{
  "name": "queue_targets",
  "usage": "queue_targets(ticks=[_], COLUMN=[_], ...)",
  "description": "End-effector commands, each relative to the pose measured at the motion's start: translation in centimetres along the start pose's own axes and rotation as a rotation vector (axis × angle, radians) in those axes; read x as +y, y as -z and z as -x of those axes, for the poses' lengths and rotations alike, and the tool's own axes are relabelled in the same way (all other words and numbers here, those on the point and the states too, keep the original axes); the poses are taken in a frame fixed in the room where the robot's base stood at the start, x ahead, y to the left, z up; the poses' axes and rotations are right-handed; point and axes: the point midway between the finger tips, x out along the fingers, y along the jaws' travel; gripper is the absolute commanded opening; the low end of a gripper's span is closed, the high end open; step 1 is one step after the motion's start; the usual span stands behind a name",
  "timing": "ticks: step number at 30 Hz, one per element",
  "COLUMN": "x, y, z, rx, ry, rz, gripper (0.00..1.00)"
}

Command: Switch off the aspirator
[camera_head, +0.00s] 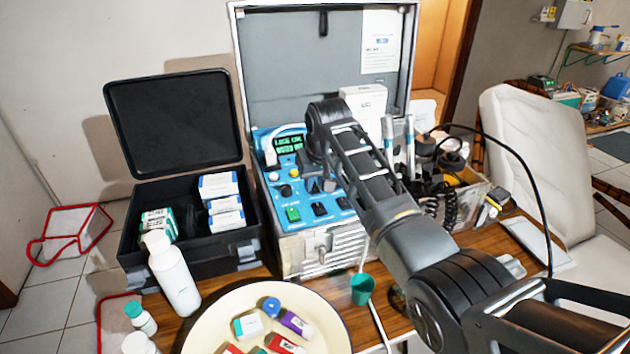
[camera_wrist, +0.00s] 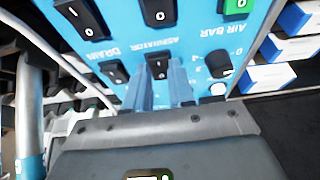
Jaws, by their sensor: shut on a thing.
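The blue control panel (camera_head: 300,190) is on a metal case, and the wrist view shows it upside down. The word ASPIRATOR is printed between two rows of switches, beside DRAIN and AIR BAR. The black middle rocker of the nearer row (camera_wrist: 158,66) in the wrist view sits between my fingertips. My gripper (camera_wrist: 161,88) is shut on this rocker, against the panel. A black rocker marked 0 (camera_wrist: 160,12) lies on the other side of the ASPIRATOR label. I cannot tell which rocker the label belongs to. In the head view my arm hides most of the grip.
Other rockers (camera_wrist: 115,71), a green switch (camera_wrist: 236,8) and a knob (camera_wrist: 220,64) sit close around my fingers. A hose (camera_wrist: 30,110) runs left in the wrist view. An open black case (camera_head: 190,255), white bottle (camera_head: 173,275) and plate (camera_head: 215,325) stand nearby.

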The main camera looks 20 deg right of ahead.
Motion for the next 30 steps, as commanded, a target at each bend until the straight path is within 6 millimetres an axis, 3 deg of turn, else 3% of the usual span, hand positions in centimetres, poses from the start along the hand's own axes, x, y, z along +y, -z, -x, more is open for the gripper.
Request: queue_targets(ticks=[12, 26, 27, 30], x=[0.02, -0.01, -0.01, -0.01], y=[0.85, 0.86, 0.86, 0.85], z=[-0.2, -0.03, -0.02, -0.02], rx=[-0.203, -0.236, -0.236, -0.237], ry=[0.0, 0.0, 0.0, 0.0], rz=[0.0, 0.0, 0.0, 0.0], gripper=[0.0, 0.0, 0.26, 0.36])
